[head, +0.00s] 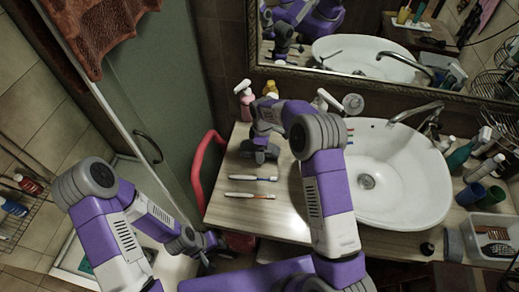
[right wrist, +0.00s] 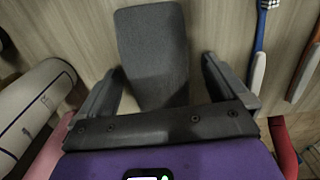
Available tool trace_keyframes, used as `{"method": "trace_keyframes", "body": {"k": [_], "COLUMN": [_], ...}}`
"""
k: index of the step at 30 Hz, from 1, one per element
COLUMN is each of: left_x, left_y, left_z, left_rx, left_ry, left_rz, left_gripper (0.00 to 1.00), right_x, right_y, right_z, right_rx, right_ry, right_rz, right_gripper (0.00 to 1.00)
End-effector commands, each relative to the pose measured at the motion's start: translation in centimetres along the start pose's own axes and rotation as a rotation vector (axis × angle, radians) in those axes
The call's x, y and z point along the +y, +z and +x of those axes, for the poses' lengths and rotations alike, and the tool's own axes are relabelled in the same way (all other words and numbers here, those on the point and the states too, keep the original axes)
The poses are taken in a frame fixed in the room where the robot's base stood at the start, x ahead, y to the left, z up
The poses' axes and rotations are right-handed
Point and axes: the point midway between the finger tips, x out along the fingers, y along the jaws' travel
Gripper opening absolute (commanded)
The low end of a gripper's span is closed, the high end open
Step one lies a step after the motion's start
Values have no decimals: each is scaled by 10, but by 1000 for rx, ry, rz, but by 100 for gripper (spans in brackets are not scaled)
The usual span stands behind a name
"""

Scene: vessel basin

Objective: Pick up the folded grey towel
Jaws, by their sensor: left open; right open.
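The folded grey towel (right wrist: 152,45) lies on the wood-grain counter in the right wrist view, its near end between the fingers of my right gripper (right wrist: 160,88). The fingers are open, one on each side of the towel, with a gap at the right finger. In the head view my right gripper (head: 259,153) points down over the counter's back left part, and arm and fingers mostly hide the towel there. My left gripper (head: 210,248) is open and empty, low beside the counter's left front edge, far from the towel.
Two toothbrushes (head: 252,178) lie on the counter (head: 225,210) in front of the right gripper. A pink spray bottle (head: 245,103) and a yellow bottle (head: 270,90) stand behind it. The white basin (head: 400,185) is to the right.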

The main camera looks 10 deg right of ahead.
Motion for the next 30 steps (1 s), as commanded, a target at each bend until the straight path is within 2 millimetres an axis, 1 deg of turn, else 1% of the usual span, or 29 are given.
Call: {"method": "trace_keyframes", "body": {"k": [1, 3, 8, 11, 18, 19, 20, 30], "left_x": [0, 0, 0, 0, 0, 0, 0, 0], "left_y": [0, 0, 0, 0, 0, 0, 0, 0], "left_z": [0, 0, 0, 0, 0, 0, 0, 0], "left_rx": [0, 0, 0, 0, 0, 0, 0, 0], "left_ry": [0, 0, 0, 0, 0, 0, 0, 0], "left_rz": [0, 0, 0, 0, 0, 0, 0, 0], "left_gripper": [41, 41, 41, 41, 41, 41, 41, 41], "right_x": [0, 0, 0, 0, 0, 0, 0, 0], "right_y": [0, 0, 0, 0, 0, 0, 0, 0], "right_z": [6, 9, 9, 9, 8, 9, 9, 8], "right_rx": [-1, 1, 1, 1, 1, 1, 1, 0], "right_ry": [-1, 1, 2, 1, 1, 1, 1, 0], "right_rz": [0, 0, 0, 0, 0, 0, 0, 0], "right_gripper": [100, 100, 100, 86, 49, 45, 42, 42]}}
